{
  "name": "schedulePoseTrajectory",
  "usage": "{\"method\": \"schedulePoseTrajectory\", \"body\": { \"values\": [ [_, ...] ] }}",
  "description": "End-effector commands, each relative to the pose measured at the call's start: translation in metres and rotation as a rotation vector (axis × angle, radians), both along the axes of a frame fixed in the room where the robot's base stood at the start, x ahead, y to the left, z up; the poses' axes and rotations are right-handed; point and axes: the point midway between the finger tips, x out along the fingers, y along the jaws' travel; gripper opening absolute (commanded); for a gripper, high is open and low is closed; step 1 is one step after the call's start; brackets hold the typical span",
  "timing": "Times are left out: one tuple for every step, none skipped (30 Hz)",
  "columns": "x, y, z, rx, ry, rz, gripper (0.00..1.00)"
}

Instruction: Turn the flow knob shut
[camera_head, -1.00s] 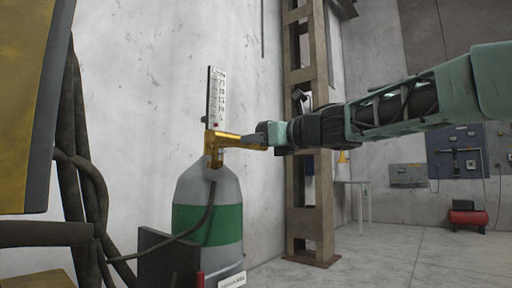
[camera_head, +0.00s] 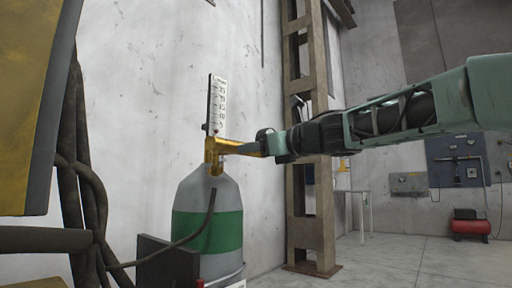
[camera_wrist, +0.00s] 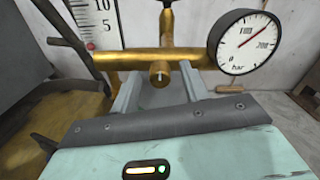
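A brass regulator (camera_head: 214,150) sits on top of a grey gas cylinder with a green band (camera_head: 222,228). A flow gauge tube with a number scale (camera_head: 216,103) rises from it; its lower end, with a red bead, shows in the wrist view (camera_wrist: 91,46). A short round brass knob with a pale mark (camera_wrist: 160,73) faces the wrist camera. My gripper (camera_wrist: 159,82) is open, one grey finger on each side of the knob, with visible gaps. In the head view my gripper (camera_head: 255,146) is at the right end of the brass body.
A round pressure dial (camera_wrist: 246,42) stands close to my right finger in the wrist view. A dark hose (camera_head: 205,222) hangs from the cylinder. A rusty steel column (camera_head: 311,205) stands behind my arm. A yellow panel (camera_head: 28,100) and thick cables are at left.

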Motion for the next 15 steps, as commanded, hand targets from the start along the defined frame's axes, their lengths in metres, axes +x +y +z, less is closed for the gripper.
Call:
{"method": "schedulePoseTrajectory", "body": {
  "values": [
    [0.000,0.000,0.001,0.001,-0.001,0.000,0.45],
    [0.000,0.000,0.001,0.001,-0.001,0.000,0.45],
    [0.000,0.000,0.001,0.001,-0.001,0.000,0.45],
    [0.000,0.000,0.001,0.002,-0.001,0.000,0.45],
    [0.000,0.000,0.001,0.002,-0.001,-0.001,0.45],
    [-0.001,-0.001,0.001,0.002,-0.001,-0.001,0.45],
    [-0.001,-0.002,0.002,0.002,-0.001,-0.001,0.45],
    [-0.002,-0.003,0.002,0.002,-0.001,-0.001,0.45],
    [-0.004,-0.006,0.002,0.001,-0.002,-0.002,0.45],
    [-0.006,-0.008,0.002,0.002,-0.003,-0.002,0.45],
    [-0.008,-0.011,0.002,0.001,-0.002,-0.002,0.45],
    [-0.012,-0.016,0.003,0.002,-0.003,-0.002,0.45],
    [-0.016,-0.020,0.003,0.003,-0.002,-0.001,0.45],
    [-0.020,-0.025,0.002,0.003,-0.002,-0.002,0.45],
    [-0.025,-0.033,0.003,0.002,-0.003,-0.003,0.45]
  ]
}}
